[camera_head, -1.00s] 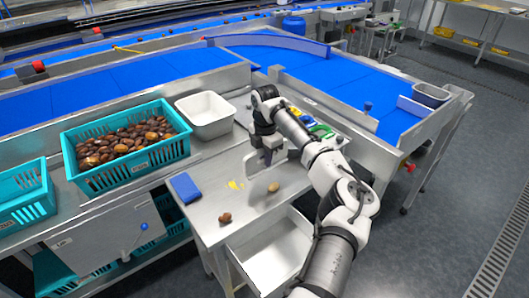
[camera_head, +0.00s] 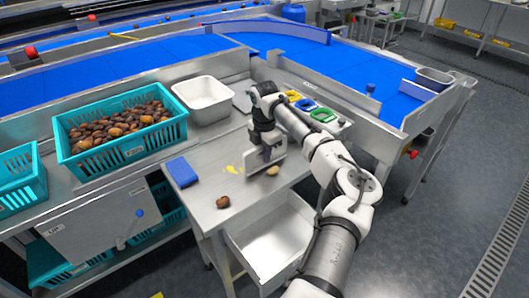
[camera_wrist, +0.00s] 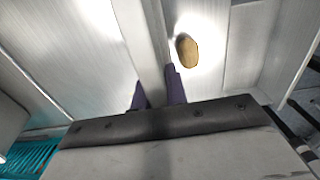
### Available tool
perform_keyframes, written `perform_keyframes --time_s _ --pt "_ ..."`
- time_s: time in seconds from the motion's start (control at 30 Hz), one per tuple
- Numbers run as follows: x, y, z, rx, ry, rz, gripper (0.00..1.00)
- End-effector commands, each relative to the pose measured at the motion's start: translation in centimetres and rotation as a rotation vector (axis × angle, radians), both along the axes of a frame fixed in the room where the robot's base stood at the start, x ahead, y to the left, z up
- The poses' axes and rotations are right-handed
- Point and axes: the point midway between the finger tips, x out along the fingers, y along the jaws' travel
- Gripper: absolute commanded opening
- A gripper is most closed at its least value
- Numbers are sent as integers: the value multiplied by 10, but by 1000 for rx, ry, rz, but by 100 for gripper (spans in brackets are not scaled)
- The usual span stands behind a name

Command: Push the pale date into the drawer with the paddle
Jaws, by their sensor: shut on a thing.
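My gripper (camera_head: 267,138) is shut on the paddle (camera_head: 262,160), a pale flat plate held upright low over the steel table. In the wrist view, the dark fingers (camera_wrist: 158,92) grip the paddle (camera_wrist: 143,35), seen edge-on as a pale strip. The pale date (camera_head: 272,170) lies on the table close to the paddle, on the drawer side. In the wrist view, a small gap shows between the pale date (camera_wrist: 187,51) and the paddle. The drawer (camera_head: 304,222) is pulled open below the table's front edge and looks empty inside.
A dark date (camera_head: 222,202) lies near the front edge, left of the drawer. A blue block (camera_head: 182,172) and yellow marks (camera_head: 230,169) are on the table. A white tub (camera_head: 204,112) and a teal crate of dates (camera_head: 122,155) stand behind and left.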

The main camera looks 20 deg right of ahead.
Motion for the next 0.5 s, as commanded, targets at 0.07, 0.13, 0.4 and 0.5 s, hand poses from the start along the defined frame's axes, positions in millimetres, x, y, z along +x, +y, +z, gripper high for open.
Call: perform_keyframes --time_s 0.07,0.13,0.4,0.5 --pt "0 0 -7 -1 -1 -1 0" --pt "0 0 -11 -1 -1 -1 0" --pt "-12 -5 -12 -2 -2 -1 0" --pt "-18 -7 -12 -1 -1 -1 0"
